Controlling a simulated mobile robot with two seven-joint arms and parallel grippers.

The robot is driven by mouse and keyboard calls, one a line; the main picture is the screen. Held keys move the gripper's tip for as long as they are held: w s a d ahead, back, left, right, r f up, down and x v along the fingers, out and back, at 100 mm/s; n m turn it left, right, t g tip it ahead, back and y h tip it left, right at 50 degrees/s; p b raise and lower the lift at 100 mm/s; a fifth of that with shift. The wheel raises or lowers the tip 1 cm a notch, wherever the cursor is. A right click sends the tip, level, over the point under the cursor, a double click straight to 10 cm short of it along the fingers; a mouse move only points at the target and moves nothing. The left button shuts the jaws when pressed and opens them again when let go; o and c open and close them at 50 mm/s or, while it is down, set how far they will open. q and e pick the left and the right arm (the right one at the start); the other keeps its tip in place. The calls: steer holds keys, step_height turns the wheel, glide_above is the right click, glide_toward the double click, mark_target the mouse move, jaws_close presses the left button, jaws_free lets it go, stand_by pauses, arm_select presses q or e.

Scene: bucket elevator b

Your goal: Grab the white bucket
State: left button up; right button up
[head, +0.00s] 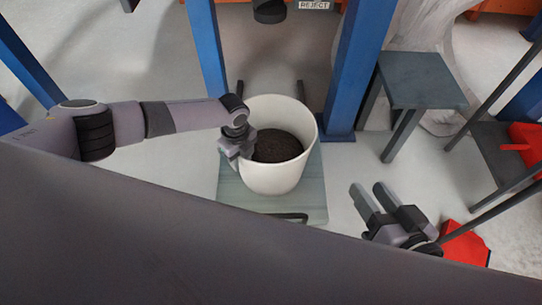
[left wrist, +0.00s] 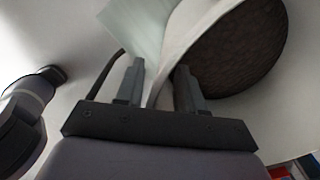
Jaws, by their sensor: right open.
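The white bucket (head: 276,180) stands upright on a pale glass-like plate (head: 232,187) in the middle of the head view, with dark granular stuff (head: 278,147) inside. My left gripper (head: 240,148) is at the bucket's left rim. In the left wrist view, its two fingers (left wrist: 160,88) stand on either side of the bucket wall (left wrist: 176,50), one outside and one inside. Whether both fingers press on the wall is not clear. My right gripper (head: 383,196) is open and empty, to the right of the bucket and apart from it.
Blue posts (head: 354,62) stand behind the bucket on both sides. A grey stool-like table (head: 418,80) is at the back right. Red bins (head: 463,243) lie at the right, near my right gripper. Pale floor (head: 345,165) is clear between the plate and that gripper.

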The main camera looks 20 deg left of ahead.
arm_select(q)
steer(key=shift+r, duration=0.1)
jaws_close()
steer(key=shift+s, duration=0.1)
stand_by(1.1)
steer(key=shift+w+d+r, duration=0.1)
steer(key=shift+w, duration=0.1)
